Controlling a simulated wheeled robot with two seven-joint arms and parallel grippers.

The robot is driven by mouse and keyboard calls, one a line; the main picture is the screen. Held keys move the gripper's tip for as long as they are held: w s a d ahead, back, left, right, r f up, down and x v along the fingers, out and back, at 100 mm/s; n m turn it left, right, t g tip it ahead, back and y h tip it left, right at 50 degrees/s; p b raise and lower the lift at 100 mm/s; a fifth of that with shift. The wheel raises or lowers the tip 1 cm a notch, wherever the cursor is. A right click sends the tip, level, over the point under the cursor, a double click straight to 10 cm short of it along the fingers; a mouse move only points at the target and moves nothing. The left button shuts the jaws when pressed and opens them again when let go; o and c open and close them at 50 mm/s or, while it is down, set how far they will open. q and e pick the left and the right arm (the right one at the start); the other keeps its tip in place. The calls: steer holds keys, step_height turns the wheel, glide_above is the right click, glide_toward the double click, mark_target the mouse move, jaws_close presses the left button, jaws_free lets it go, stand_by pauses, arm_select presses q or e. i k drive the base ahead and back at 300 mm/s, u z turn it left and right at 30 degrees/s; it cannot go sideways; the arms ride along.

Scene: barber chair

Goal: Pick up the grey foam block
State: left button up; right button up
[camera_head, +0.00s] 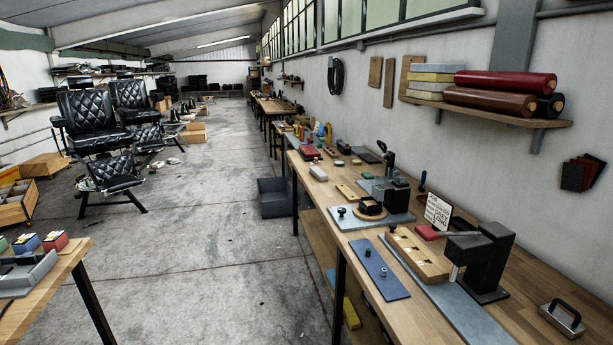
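I cannot single out the grey foam block for sure. A pale grey-green block (319,173) lies near the front edge of the long workbench (520,295), about halfway along it. A stack of flat grey and yellow slabs (430,87) sits on the wall shelf (490,113), left of the rolls; these may be foam. Neither of my grippers is in view, and nothing is seen touching these things.
The bench holds a wooden block with holes (412,252), a blue plate (378,270), a black press (487,260) and a metal handle piece (562,318). A side table (60,280) stands at left. Black chairs (95,130) stand beyond. The floor between is mostly clear.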

mark_target(317, 171)
steer(key=u, duration=0.75)
steer(key=i, duration=5.5)
steer(key=z, duration=3.1)
